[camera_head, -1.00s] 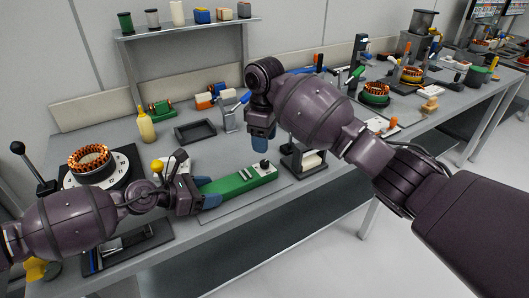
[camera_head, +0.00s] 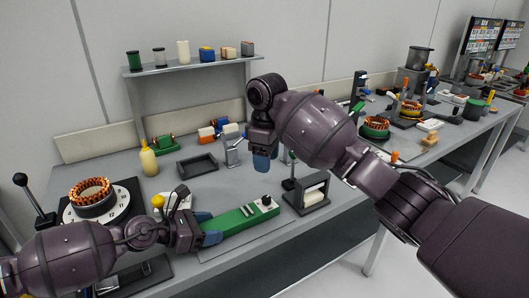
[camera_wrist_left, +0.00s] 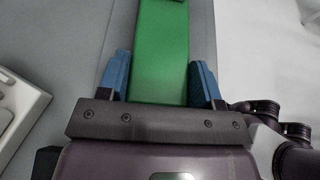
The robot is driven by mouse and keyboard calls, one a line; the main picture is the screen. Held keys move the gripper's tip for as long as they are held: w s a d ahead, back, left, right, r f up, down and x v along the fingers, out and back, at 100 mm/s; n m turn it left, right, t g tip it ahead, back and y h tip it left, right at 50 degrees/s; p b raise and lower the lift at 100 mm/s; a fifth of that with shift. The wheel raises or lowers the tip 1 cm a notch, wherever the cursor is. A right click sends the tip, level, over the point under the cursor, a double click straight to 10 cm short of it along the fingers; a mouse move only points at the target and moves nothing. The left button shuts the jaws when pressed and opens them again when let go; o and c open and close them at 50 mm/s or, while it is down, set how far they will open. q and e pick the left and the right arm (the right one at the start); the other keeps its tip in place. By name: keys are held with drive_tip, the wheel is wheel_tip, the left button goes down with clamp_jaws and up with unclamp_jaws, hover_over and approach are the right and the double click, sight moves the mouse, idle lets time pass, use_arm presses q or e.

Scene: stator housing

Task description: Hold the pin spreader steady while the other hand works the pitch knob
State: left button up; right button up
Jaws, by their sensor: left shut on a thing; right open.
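The pin spreader is a long green body (camera_head: 240,218) lying on the bench near its front edge, with thin pale pins on top. A small black pitch knob (camera_head: 265,199) stands at its right end. My left gripper (camera_head: 208,230) is shut on the left end of the green body. In the left wrist view its blue fingers (camera_wrist_left: 160,80) flank the green body (camera_wrist_left: 160,45). My right gripper (camera_head: 265,160) is open and empty, pointing down above the bench, behind and higher than the knob. Its far finger is partly hidden.
A dark stand with a white roll (camera_head: 313,196) is just right of the spreader. A black tray (camera_head: 197,166) and a yellow bottle (camera_head: 148,158) stand behind it. A copper-wound stator on a dial plate (camera_head: 92,195) is at left. A shelf (camera_head: 190,64) spans the back.

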use_arm(q)
drive_tip(key=o, duration=1.1)
